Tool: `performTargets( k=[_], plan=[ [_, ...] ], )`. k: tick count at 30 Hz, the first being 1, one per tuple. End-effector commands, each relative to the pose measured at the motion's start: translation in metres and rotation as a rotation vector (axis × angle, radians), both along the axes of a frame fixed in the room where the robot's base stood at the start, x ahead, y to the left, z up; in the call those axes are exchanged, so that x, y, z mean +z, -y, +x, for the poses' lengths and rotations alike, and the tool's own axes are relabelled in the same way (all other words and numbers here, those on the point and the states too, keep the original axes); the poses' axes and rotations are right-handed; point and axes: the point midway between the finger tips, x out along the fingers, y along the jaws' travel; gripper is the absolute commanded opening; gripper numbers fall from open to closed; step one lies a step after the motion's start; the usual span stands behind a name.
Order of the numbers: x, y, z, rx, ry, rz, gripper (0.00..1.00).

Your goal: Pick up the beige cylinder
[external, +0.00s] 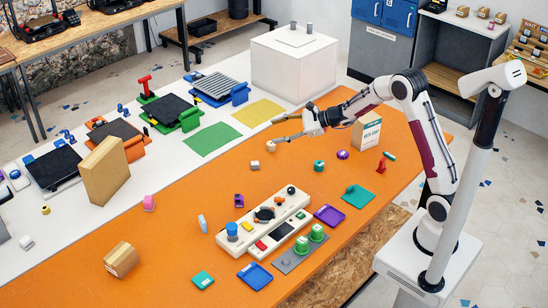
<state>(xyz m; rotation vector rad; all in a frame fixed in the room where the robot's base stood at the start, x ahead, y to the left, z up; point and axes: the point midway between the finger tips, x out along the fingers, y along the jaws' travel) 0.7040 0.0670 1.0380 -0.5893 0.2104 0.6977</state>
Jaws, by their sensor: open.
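A small beige piece (255,165), which looks like a short cylinder, stands on the orange table top (190,235) in the middle of the external view. A second small pale beige piece (271,146) lies just behind it, close below the gripper's lower finger; its exact shape is too small to tell. My gripper (277,131) reaches in from the right, pointing left, with its two fingers spread and nothing between them. It is above and to the right of the front beige piece, apart from it.
Teal (319,165) and purple (342,155) pieces sit right of the beige ones. A cream control panel (262,222) lies in front. Orange surface left of the beige pieces is clear.

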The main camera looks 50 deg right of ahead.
Motion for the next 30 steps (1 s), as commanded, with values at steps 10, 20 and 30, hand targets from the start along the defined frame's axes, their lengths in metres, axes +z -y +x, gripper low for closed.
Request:
performTargets(
  k=[10,20,30],
  plan=[
    [-0.073,0.054,0.053,-0.266,-0.097,0.201,0.49],
    [-0.148,0.109,0.080,-0.512,-0.174,0.364,0.49],
    [-0.175,0.129,0.085,-0.600,-0.197,0.419,0.49]
  ],
)
